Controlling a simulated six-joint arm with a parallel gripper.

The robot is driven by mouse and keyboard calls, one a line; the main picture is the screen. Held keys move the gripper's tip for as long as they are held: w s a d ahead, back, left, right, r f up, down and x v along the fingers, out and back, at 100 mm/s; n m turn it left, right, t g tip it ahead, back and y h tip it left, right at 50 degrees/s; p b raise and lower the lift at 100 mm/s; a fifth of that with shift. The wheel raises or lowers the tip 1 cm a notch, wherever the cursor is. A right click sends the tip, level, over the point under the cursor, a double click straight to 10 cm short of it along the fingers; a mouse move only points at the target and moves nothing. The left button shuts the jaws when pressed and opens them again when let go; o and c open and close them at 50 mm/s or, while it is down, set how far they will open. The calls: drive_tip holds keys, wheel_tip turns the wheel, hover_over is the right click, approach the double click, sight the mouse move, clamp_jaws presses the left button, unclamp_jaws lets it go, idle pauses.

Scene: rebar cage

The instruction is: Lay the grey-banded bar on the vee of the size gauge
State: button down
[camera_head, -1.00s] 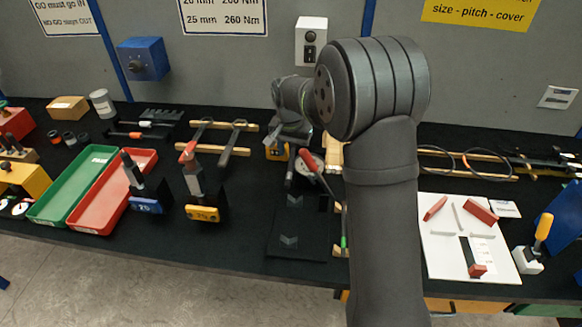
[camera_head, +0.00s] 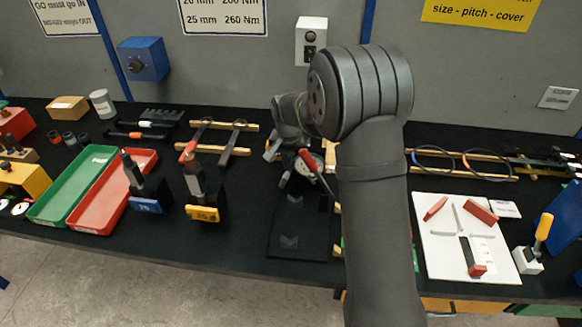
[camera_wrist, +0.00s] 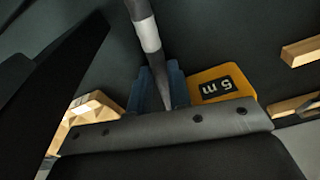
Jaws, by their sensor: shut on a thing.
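In the wrist view, a dark bar with a pale grey band (camera_wrist: 150,37) runs from the top edge down between the blue fingertips of my gripper (camera_wrist: 158,90). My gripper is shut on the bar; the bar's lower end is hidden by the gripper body. In the head view, my gripper (camera_head: 273,150) is over the back middle of the bench, small and partly hidden, and I cannot make out the bar there. A round white dial (camera_head: 318,160) shows right of the gripper, partly behind a red-handled tool.
A yellow tape case (camera_wrist: 215,85) marked "5 m" is close beside the gripper. A red-handled tool (camera_head: 312,168) is just right of the gripper. A black plate (camera_head: 284,243) with chevrons lies in front. A white board (camera_head: 432,250) with red pieces lies at right. My arm hides bench between.

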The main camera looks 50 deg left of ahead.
sight(291, 165)
drive_tip(key=shift+r, duration=0.15)
wheel_tip(291, 165, up, 18)
drive_tip(key=w+d+r+m, duration=0.2)
drive_tip(key=w+d+m, duration=0.1)
drive_tip(key=w+d, duration=2.1)
drive_tip(key=w+d+m, duration=0.2)
drive_tip(key=d, duration=1.4)
drive_tip(key=w+d+m, duration=0.1)
drive_tip(key=w+d, duration=0.1)
drive_tip(key=d, duration=1.4)
drive_tip(key=shift+d+r+m+h, duration=0.3)
drive_tip(key=shift+d+m+h, duration=0.1)
drive_tip(key=shift+w+a, duration=0.15)
